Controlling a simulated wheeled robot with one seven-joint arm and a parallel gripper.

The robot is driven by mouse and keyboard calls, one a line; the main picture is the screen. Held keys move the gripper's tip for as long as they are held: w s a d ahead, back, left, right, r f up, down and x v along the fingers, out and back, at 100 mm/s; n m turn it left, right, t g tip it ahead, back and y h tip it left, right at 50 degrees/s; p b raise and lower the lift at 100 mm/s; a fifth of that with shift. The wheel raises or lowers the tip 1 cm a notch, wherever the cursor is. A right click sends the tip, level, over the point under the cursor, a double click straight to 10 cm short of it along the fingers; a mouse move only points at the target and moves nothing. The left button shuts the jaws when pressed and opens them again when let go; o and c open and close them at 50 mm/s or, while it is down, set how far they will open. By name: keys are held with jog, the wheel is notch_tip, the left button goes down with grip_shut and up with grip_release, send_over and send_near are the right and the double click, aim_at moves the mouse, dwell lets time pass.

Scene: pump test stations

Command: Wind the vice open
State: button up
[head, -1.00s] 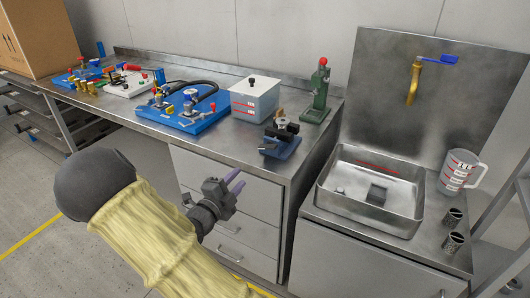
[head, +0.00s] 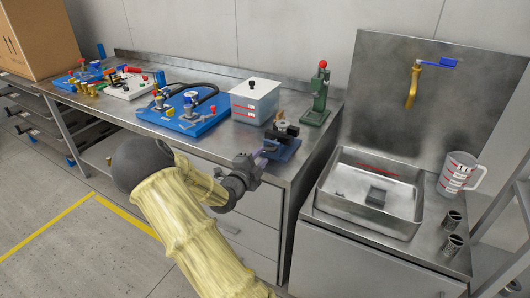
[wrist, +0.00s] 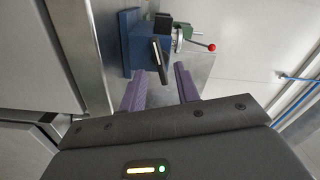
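The vice (head: 283,148) stands at the front right of the steel bench. It has a blue base and dark jaws, and a small metal part (head: 281,125) shows at its top. My gripper (head: 262,158) is just in front and left of it, partly overlapping it in the head view. In the wrist view the vice (wrist: 130,45) is beyond my fingertips, with a dark bar (wrist: 161,62) sticking out towards them. I see no contact with the bar.
A green press with a red knob (head: 318,95) stands behind the vice, and a grey tank (head: 254,100) behind to its left. A blue pump board (head: 190,118) lies left. A sink (head: 368,205) and measuring jug (head: 457,172) are right. Drawers (head: 255,205) are under the bench edge.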

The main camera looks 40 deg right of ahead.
aim_at(266, 152)
jog(key=shift+x, duration=1.85)
jog(key=shift+c, duration=0.2)
grip_shut()
